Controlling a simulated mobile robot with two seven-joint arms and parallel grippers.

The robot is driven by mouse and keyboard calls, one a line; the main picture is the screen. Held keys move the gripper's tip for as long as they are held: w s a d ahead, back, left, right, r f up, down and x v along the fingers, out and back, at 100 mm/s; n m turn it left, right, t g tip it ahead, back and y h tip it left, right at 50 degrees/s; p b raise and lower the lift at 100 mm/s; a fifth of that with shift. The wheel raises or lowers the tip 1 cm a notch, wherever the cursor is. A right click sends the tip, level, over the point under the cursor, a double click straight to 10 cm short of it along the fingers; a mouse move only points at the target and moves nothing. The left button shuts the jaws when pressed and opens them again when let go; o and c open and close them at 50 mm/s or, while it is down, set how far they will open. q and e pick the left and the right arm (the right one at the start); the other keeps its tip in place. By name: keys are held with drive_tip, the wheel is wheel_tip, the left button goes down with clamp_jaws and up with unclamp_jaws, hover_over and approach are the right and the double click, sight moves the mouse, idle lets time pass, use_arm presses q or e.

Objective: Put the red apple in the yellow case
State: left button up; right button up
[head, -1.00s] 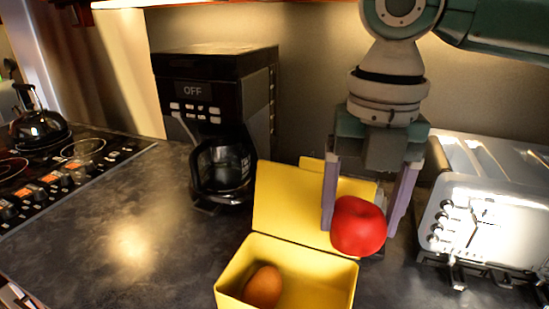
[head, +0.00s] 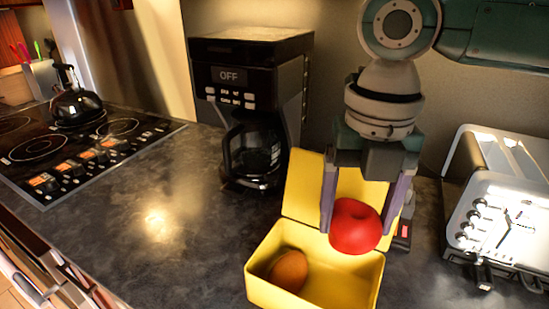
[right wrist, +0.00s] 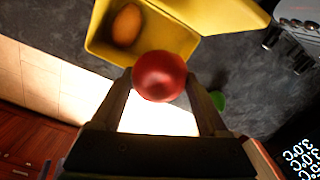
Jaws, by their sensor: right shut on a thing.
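The red apple (head: 355,226) is held between the fingers of my right gripper (head: 362,222), which is shut on it. The yellow case (head: 318,293) stands open on the counter with its lid tilted up at the back. In the head view the apple overlaps the case's right back edge and appears above it. In the right wrist view the apple (right wrist: 160,76) shows beside the case's rim (right wrist: 165,42), between the fingertips (right wrist: 160,85). A brownish-orange fruit (head: 288,270) lies inside the case at the left. My left gripper is not in view.
A black coffee maker (head: 250,105) stands behind the case to the left. A white toaster (head: 505,215) stands to the right. A stove (head: 75,150) with a kettle (head: 78,105) is at the far left. The counter (head: 165,225) left of the case is clear.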

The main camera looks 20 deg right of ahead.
drive_tip(key=shift+f+b, duration=4.5)
drive_tip(key=shift+f, duration=2.95)
drive_tip(key=o, duration=1.4)
wheel_tip(320, 180, up, 11)
drive_tip(key=p, duration=1.1)
drive_tip(key=shift+r+p, duration=0.1)
drive_tip(key=shift+p, duration=0.25)
